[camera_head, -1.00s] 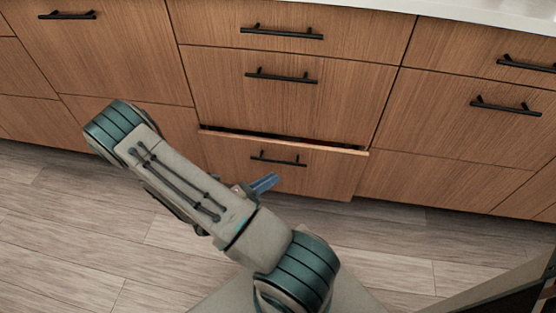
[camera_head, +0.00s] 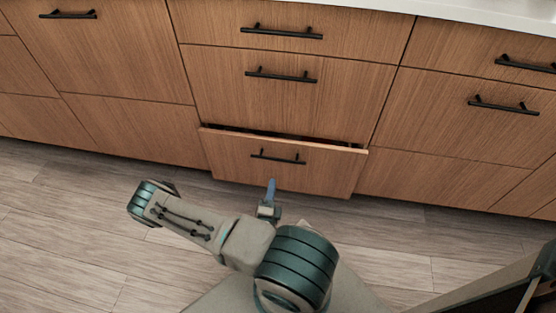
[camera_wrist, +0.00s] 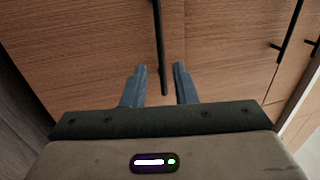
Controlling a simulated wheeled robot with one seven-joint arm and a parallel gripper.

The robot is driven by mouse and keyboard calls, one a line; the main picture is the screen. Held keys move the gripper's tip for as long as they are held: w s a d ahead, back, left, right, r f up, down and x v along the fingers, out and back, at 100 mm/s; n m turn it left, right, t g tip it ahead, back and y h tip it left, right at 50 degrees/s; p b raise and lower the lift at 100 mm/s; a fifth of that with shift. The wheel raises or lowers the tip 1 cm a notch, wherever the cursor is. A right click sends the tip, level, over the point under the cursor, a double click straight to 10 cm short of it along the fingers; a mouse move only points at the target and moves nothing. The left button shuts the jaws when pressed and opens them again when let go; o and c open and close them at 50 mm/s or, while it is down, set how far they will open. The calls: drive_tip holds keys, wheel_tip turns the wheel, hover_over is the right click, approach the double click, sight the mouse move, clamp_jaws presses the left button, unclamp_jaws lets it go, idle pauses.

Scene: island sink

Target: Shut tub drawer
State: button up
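The bottom middle drawer (camera_head: 236,156) of the wood cabinet stands slightly open, with a dark gap along its top edge. Its black bar handle (camera_head: 278,157) is on the front. My gripper (camera_head: 271,187) is low in front of this drawer, just below the handle in the head view.
Closed drawers with black handles surround it, such as the one above (camera_head: 290,100) and the wide one at the right (camera_head: 470,125). A white countertop (camera_head: 480,15) runs along the top. The wood floor (camera_head: 80,225) is clear at the left.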

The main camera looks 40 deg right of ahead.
sight(278, 159)
drive_tip(key=b+x, duration=0.2)
drive_tip(key=x, duration=0.9)
drive_tip(key=shift+r, duration=0.1)
clamp_jaws()
